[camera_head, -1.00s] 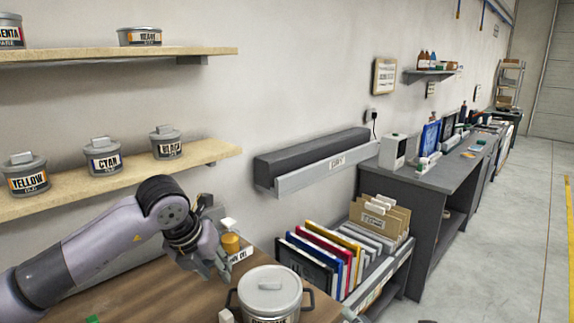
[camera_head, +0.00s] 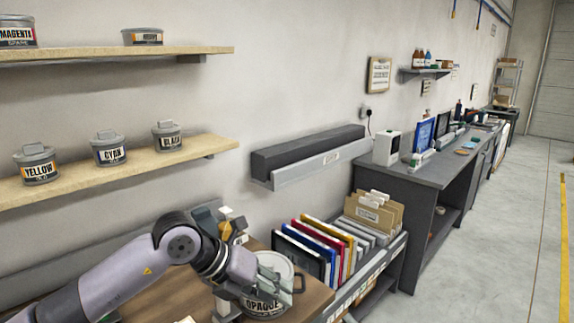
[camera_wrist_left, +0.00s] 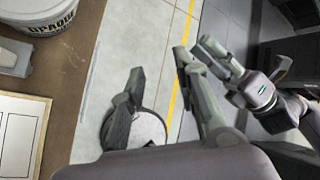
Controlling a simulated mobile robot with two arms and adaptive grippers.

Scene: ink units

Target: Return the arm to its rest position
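My left arm comes in from the left in the head view, and its wrist (camera_head: 238,265) lies in front of the lidded OPAQUE pot (camera_head: 268,304). The OPAQUE pot also shows at the top left of that view (camera_wrist_left: 45,18), apart from the fingers. Part of my right arm, with its gripper (camera_wrist_left: 222,60), shows at the right; whether that gripper is open is unclear.
The wooden worktop (camera_wrist_left: 75,75) ends left of the fingers, with floor (camera_wrist_left: 105,60) beyond. Shelves of ink cans, including YELLOW (camera_head: 37,165), CYAN (camera_head: 109,149) and BLACK (camera_head: 167,136), hang on the wall. A rack of coloured frames (camera_head: 322,245) stands right of the pot.

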